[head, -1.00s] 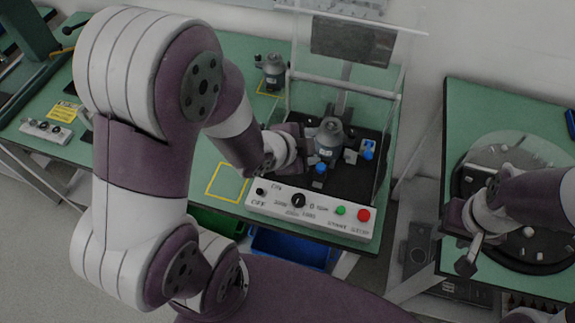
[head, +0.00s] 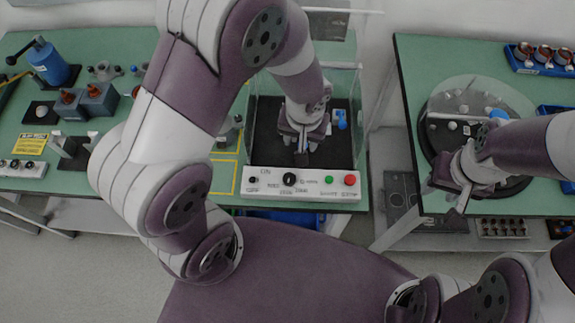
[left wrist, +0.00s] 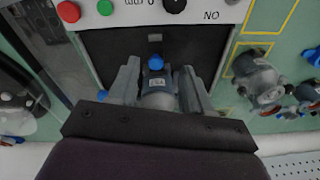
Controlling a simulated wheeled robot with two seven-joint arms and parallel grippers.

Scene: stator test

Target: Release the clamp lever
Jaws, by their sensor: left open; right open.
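My left gripper (head: 302,148) is over the black base of the test station, pointing down. In the left wrist view its open fingers (left wrist: 160,72) stand on both sides of a grey unit (left wrist: 157,84) with a small label. A blue ball knob (left wrist: 155,62) shows at that unit's panel-side end, between the fingertips. I cannot tell whether the fingers touch anything. A second blue part (left wrist: 104,92) sits beside one finger, also seen in the head view (head: 341,118). I cannot tell for certain which is the clamp lever.
The white control panel (head: 262,181) with knobs and green and red buttons edges the station's front. Clear shield walls surround the station. Another grey motor (left wrist: 258,78) stands beside it near yellow markings. The round black fixture (head: 440,135) is on the right table.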

